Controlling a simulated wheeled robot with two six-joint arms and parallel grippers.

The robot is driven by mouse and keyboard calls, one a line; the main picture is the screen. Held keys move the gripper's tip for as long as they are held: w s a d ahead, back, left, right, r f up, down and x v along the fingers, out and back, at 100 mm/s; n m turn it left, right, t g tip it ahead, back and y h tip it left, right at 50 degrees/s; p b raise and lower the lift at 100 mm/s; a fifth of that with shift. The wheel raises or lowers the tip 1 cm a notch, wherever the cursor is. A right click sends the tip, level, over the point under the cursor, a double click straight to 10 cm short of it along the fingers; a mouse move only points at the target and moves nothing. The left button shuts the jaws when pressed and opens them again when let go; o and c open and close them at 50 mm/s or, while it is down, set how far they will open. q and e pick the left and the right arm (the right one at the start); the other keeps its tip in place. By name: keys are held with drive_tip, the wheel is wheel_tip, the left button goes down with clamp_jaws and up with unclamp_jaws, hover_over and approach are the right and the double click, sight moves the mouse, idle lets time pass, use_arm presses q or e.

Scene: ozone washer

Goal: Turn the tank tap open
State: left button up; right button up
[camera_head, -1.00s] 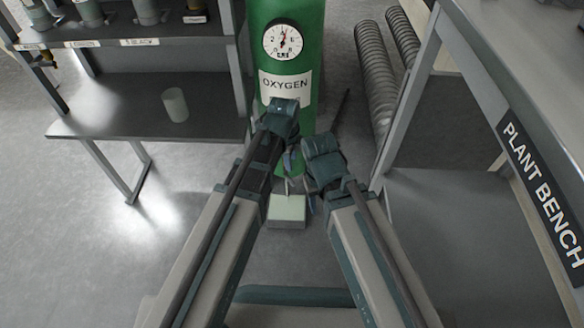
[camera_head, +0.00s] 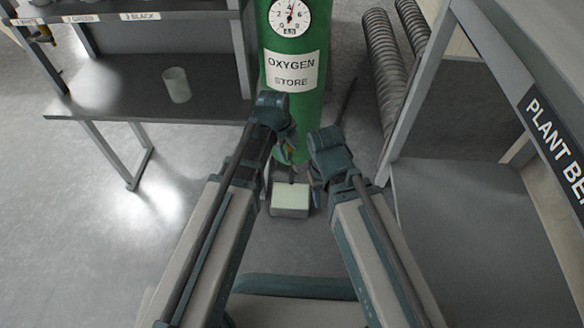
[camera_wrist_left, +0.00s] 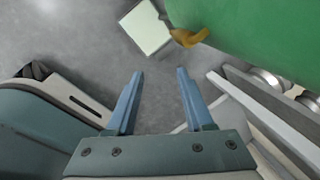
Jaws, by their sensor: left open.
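The green oxygen tank (camera_head: 296,115) stands upright ahead, with a round dial and a label reading "OXYGEN STORE". In the left wrist view its green side (camera_wrist_left: 262,30) fills the upper right. A brass-yellow fitting (camera_wrist_left: 188,37), which looks like the tap, sticks out from the tank there. My left gripper (camera_wrist_left: 160,73) is open and empty, its two blue fingers pointing toward the fitting but apart from it. In the head view the left wrist covers part of the tank's lower front. My right gripper (camera_head: 317,191) is low beside the tank, mostly hidden by its own wrist.
A pale-topped box (camera_head: 290,199) sits on the floor before the tank. A dark shelf bench (camera_head: 120,105) with a pale cup (camera_head: 177,85) stands left. Ribbed hoses (camera_head: 384,62) and the plant bench (camera_head: 485,75) are at right. Floor is clear at lower left.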

sight(290, 160)
use_arm(q)
drive_tip(key=b+x, duration=0.8)
drive_tip(key=x, duration=0.1)
drive_tip(key=shift+f, duration=0.4)
drive_tip(key=shift+r, duration=0.1)
clamp_jaws()
drive_tip(key=shift+a, duration=0.15)
idle(0.7)
